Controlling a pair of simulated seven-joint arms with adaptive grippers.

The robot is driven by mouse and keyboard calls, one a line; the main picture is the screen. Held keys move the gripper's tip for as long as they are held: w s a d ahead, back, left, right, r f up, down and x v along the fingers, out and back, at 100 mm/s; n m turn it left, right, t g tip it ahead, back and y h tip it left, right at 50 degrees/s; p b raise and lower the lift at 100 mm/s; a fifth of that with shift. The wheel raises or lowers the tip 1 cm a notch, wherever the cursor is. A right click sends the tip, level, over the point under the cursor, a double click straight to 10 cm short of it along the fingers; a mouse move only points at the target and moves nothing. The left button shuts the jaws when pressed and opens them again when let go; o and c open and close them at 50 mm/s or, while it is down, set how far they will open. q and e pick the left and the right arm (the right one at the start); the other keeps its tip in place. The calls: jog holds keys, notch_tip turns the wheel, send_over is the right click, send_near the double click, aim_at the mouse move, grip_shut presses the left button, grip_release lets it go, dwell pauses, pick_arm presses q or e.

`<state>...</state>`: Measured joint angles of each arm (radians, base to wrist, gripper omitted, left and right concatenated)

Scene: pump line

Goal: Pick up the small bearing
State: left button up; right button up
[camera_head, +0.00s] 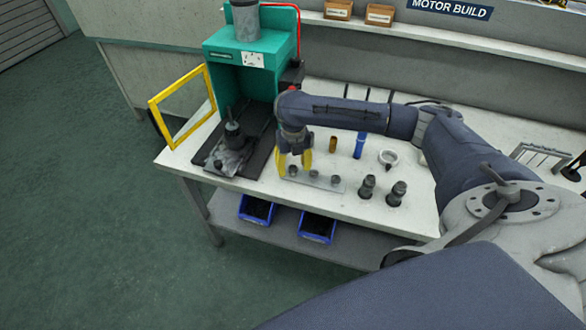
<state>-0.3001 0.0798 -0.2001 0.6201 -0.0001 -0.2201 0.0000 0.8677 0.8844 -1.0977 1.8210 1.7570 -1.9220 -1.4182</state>
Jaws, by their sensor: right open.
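A light strip (324,184) lies near the front of the white table and carries several small dark round parts. The leftmost part (292,171) is right below my right gripper (294,163). I cannot tell for certain which part is the small bearing. My right gripper points down with its yellow fingers apart, one on either side of that leftmost part as seen from here. I cannot tell whether the fingertips touch it. My left gripper is not in view.
A green press-like station (237,75) with a yellow frame (181,103) stands at left. A dark fixture (232,150) sits before it. A brown cylinder (333,145), a blue cylinder (360,144), a pale ring (388,157) and two grey stepped parts (396,193) stand right of the gripper.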

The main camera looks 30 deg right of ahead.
grip_shut()
dwell(0.5)
jog(key=shift+r, duration=0.1)
notch_tip(320, 180, up, 20)
dwell(0.8)
dwell(0.3)
